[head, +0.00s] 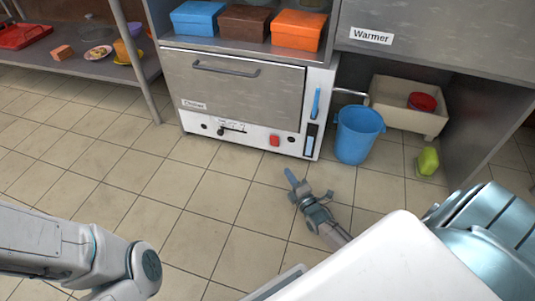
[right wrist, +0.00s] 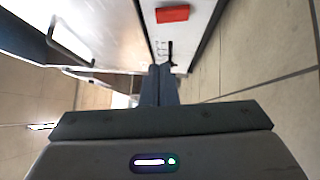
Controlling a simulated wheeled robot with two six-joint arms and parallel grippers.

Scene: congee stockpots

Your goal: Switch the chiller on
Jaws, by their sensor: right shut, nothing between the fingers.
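The chiller (head: 235,85) is a steel-fronted cabinet with a label and a bar handle, and its door is shut. Its white lower panel carries a marked scale with a dark lever (head: 222,130) and a red switch (head: 275,140) to the right. In the right wrist view the red switch (right wrist: 172,13) is at the top and the dark lever (right wrist: 170,52) is just beyond my fingertips. My right gripper (head: 291,178) is shut and empty, in front of the panel, below and right of the red switch. My left arm shows at lower left; its gripper is out of view.
A blue bucket (head: 358,134) stands right of the chiller, beside a beige basin (head: 405,115) holding a red bowl. A green object (head: 427,161) lies on the floor. Coloured boxes (head: 244,22) sit above the chiller. A shelf (head: 100,66) stands at left. Tiled floor in front is clear.

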